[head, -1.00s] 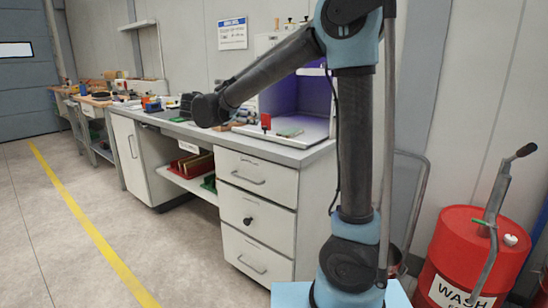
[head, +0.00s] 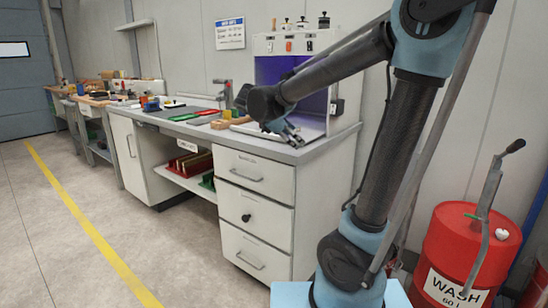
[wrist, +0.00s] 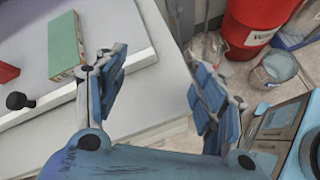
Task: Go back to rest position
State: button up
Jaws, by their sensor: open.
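My gripper (head: 291,133) hangs in front of the purple-lined booth, over the right end of the grey worktop. In the wrist view my gripper (wrist: 160,88) has its two blue-padded fingers spread wide, with nothing between them. Beyond the left finger, a green and tan block (wrist: 66,46) lies on the pale tray (wrist: 105,18). Part of a red piece (wrist: 8,72) and a black knob (wrist: 19,101) show at the left edge. The gripper is apart from the block. In the head view my arm hides part of the booth.
The white drawer cabinet (head: 253,207) stands below the worktop (head: 255,142). The booth (head: 345,82) rises at its right end. A red WASH drum (head: 462,246) stands on the right. Open floor (head: 60,240) with a yellow line lies to the left.

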jog(key=s+d+f+m+g+y, duration=0.35)
jog(key=s+d+f+m, duration=0.55)
jog(key=s+d, duration=0.35)
jog(key=s+f+m+g+y, duration=0.1)
jog(key=s+f+m+y, duration=0.3)
jog(key=s+f+m, duration=0.7)
jog(key=shift+s+a+f+m, duration=0.2)
jog(key=shift+s+f+m, duration=0.1)
jog(key=shift+s, duration=1.35)
